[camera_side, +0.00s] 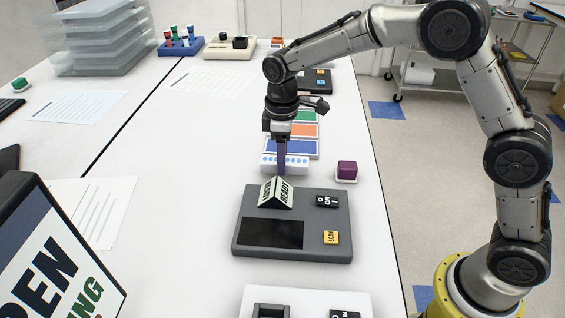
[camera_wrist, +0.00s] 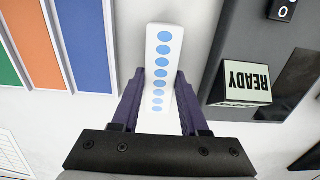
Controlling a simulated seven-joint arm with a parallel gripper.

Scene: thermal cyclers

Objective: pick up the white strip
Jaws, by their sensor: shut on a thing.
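The white strip (camera_wrist: 163,62) has a row of blue dots along its top. In the wrist view it lies between the two purple fingers of my gripper (camera_wrist: 156,82), which are shut on its sides. In the side view the strip (camera_side: 298,165) lies crosswise behind the grey device, and my gripper (camera_side: 281,168) points straight down over it. I cannot tell whether the strip touches the table. The fingers hide part of the strip in the side view.
A grey device (camera_side: 247,222) with a READY sign (camera_side: 283,193) stands close in front. Colored panels (camera_side: 303,130) lie just behind. A purple block (camera_side: 347,169) on a white base is to the right. A white device (camera_side: 351,298) is at the front. The table's left-middle is mostly clear.

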